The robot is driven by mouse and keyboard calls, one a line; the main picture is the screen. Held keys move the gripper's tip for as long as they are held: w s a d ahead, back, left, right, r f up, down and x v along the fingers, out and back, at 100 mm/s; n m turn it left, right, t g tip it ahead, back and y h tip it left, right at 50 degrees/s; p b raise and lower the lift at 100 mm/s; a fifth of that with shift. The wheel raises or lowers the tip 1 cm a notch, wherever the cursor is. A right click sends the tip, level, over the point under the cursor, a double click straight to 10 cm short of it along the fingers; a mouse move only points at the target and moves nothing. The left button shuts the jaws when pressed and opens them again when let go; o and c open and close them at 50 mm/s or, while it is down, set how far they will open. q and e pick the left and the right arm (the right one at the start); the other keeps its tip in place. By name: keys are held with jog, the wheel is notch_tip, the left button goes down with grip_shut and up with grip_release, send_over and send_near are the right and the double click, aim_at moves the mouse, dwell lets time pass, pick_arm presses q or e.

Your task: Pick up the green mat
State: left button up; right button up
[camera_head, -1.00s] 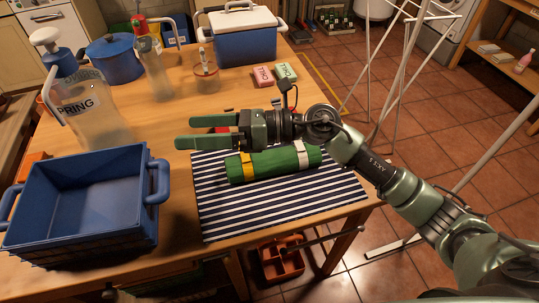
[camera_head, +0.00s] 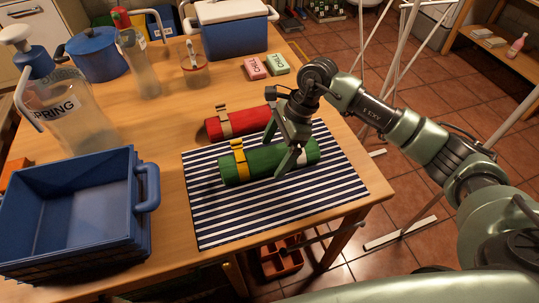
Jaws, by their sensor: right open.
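The green mat (camera_head: 265,164) is a rolled green bundle with a yellow strap near its left end and a pale strap near its right end. It lies on a navy and white striped cloth (camera_head: 230,222) on the wooden table. My right gripper (camera_head: 280,159) is open and points down at the middle of the mat. One finger shows in front of the roll and the other at its far side. I cannot tell whether the fingers touch it. My left gripper is not in view.
A red roll (camera_head: 232,122) with pale straps lies just behind the green mat. A blue crate (camera_head: 75,215) stands at the left front. A jug (camera_head: 75,118), a blue pot (camera_head: 103,60) and a cool box (camera_head: 235,35) stand further back. Pink (camera_head: 255,68) and green (camera_head: 279,64) packs lie behind the arm.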

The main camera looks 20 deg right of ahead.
jog(key=shift+x, duration=0.95)
jog(key=shift+w+r, duration=0.1)
jog(key=shift+r, duration=0.05)
jog(key=c, duration=2)
